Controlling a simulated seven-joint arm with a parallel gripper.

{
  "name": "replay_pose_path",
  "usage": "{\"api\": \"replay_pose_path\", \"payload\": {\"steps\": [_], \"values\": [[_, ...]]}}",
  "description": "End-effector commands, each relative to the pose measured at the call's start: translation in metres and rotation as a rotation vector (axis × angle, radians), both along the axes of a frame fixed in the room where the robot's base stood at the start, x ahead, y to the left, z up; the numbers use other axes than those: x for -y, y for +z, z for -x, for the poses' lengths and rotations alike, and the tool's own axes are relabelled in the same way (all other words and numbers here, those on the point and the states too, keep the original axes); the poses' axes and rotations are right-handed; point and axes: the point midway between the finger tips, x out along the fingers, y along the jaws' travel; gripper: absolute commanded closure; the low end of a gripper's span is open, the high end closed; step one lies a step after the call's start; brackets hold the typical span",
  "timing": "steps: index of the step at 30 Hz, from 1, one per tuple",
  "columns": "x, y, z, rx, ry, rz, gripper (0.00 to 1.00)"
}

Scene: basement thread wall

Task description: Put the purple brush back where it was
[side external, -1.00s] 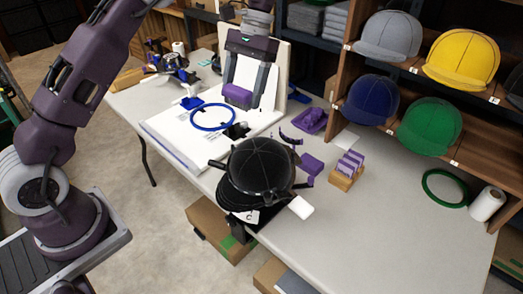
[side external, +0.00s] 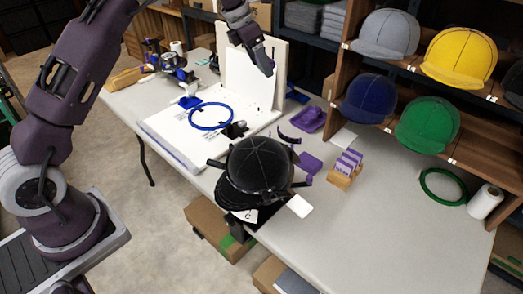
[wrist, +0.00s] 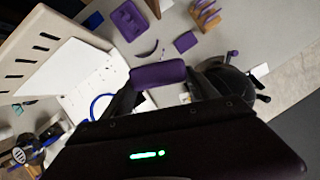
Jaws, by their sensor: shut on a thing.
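My gripper (side external: 266,66) is raised near the white upright board, seen edge-on in the side view. In the wrist view, its fingers (wrist: 160,88) are shut on the purple brush (wrist: 158,74), a rounded purple block held crosswise. I cannot make the brush out clearly in the side view. A purple tray (side external: 311,119) with a moulded recess lies on the table near the board; it also shows in the wrist view (wrist: 128,20). A flat purple pad (side external: 310,164) lies between the tray and the black cap, and also shows in the wrist view (wrist: 185,41).
A black cap (side external: 260,165) sits on a stand at the table's front edge. A wooden holder (side external: 343,177) with purple cards stands to its right. A blue hoop (side external: 210,116) lies on a white board. A shelf (side external: 342,85) of caps stands behind. The table's right side is mostly clear.

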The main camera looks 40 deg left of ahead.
Motion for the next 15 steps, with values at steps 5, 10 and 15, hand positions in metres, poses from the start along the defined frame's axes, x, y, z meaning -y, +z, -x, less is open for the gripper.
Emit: {"api": "replay_pose_path", "payload": {"steps": [5,10,15], "values": [[-0.016,0.007,-0.014,0.001,0.249,-0.002,0.76],[-0.026,0.003,-0.021,-0.003,0.407,0.003,0.76],[-0.026,-0.044,-0.019,-0.007,0.403,0.004,0.76]]}}
